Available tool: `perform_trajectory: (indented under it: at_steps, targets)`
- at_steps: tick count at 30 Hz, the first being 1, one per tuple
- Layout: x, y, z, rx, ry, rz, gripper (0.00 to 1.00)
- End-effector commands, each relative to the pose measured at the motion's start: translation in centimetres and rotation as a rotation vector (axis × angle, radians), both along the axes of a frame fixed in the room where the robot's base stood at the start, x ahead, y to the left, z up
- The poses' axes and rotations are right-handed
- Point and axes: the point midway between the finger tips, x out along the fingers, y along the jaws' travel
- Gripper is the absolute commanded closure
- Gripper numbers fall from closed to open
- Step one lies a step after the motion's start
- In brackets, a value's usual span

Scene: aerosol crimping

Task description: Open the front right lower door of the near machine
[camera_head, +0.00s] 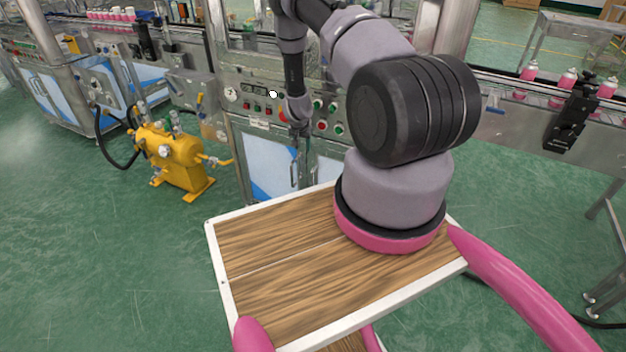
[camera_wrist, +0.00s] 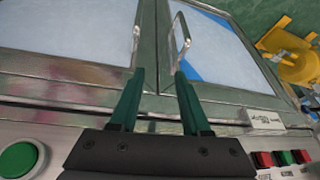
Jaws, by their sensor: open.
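The near machine (camera_head: 260,92) has two lower doors under its button panel. The right lower door (camera_head: 328,170) is partly hidden behind my arm and platform; the left lower door (camera_head: 268,165) shows a white-and-blue panel. Both look shut. My gripper (camera_head: 297,140) hangs in front of the panel's lower edge, near the door tops. In the wrist view, which is turned over, the right door (camera_wrist: 65,35) lies at left, with its slim handle (camera_wrist: 135,42) just beyond one fingertip. The left door's handle (camera_wrist: 182,35) lies beyond the other fingertip. My gripper (camera_wrist: 159,72) is open and empty over the seam.
A yellow compressor (camera_head: 172,155) stands on the floor left of the doors. Buttons (camera_head: 320,105) and a small label plate (camera_wrist: 262,119) sit close to my gripper. A conveyor with pink cans (camera_head: 568,78) runs at right. Green floor (camera_head: 120,250) is clear at left.

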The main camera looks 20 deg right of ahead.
Motion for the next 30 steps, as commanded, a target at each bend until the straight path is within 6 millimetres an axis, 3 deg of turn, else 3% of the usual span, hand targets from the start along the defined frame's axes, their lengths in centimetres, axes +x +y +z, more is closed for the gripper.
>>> perform_trajectory:
  at_steps: [1,6,13,24,30]
  targets:
    - [-1.1,-0.5,-2.8,-0.014,0.015,-0.004,0.53]
    - [-3.2,-1.4,-7.8,-0.046,0.031,-0.011,0.53]
    - [-3.4,-2.1,-10.4,-0.055,0.036,-0.012,0.53]
    - [-1.4,-3.7,-16.6,-0.054,0.036,-0.012,0.53]
    - [-0.8,-4.2,-18.5,-0.055,0.035,-0.011,0.53]
